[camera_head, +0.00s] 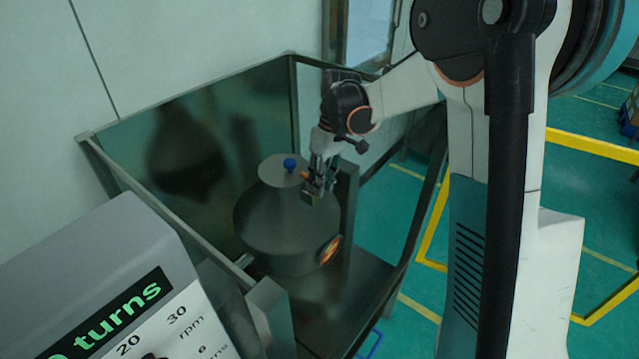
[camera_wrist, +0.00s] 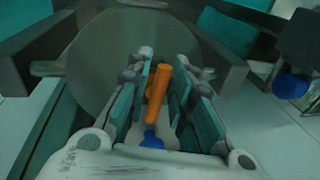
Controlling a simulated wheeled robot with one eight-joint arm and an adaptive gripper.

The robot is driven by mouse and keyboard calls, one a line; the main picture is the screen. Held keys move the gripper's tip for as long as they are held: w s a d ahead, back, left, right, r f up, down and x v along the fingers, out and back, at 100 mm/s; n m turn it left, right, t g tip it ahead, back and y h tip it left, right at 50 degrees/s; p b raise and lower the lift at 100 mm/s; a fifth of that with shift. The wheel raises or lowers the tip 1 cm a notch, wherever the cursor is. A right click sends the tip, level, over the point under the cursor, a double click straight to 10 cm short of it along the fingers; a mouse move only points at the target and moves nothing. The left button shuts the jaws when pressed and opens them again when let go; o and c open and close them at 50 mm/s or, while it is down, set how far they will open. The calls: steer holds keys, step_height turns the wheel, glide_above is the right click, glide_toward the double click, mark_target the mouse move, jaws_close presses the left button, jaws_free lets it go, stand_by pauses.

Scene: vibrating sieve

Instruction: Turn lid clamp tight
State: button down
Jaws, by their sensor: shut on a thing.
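The sieve drum (camera_head: 285,222) stands inside a dark-walled enclosure in the head view, with a paler round lid (camera_head: 270,172) on top. A blue knob (camera_head: 290,164) sits on the lid. My gripper (camera_head: 314,190) is at the right edge of the lid, pointing down. In the wrist view an orange handle (camera_wrist: 157,88), apparently the lid clamp, lies between the two fingers of my gripper (camera_wrist: 160,85), which is shut on it. A blue part (camera_wrist: 152,140) shows below the handle. The fingers hide most of the clamp in the head view.
The enclosure's rim (camera_head: 190,97) and a dark post (camera_head: 349,215) stand close around the drum and my wrist. A grey control box (camera_head: 120,250) with a green "turns" display is at the lower left. Open green floor lies to the right.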

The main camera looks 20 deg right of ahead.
steer(key=shift+w+n, duration=0.15)
steer(key=shift+n, duration=0.35)
steer(key=shift+d, duration=0.1)
steer(key=c, duration=1.4)
jaws_free()
steer(key=shift+r, duration=0.1)
steer(key=v, duration=1.1)
steer(key=shift+w+r, duration=0.15)
steer(key=shift+r, duration=0.3)
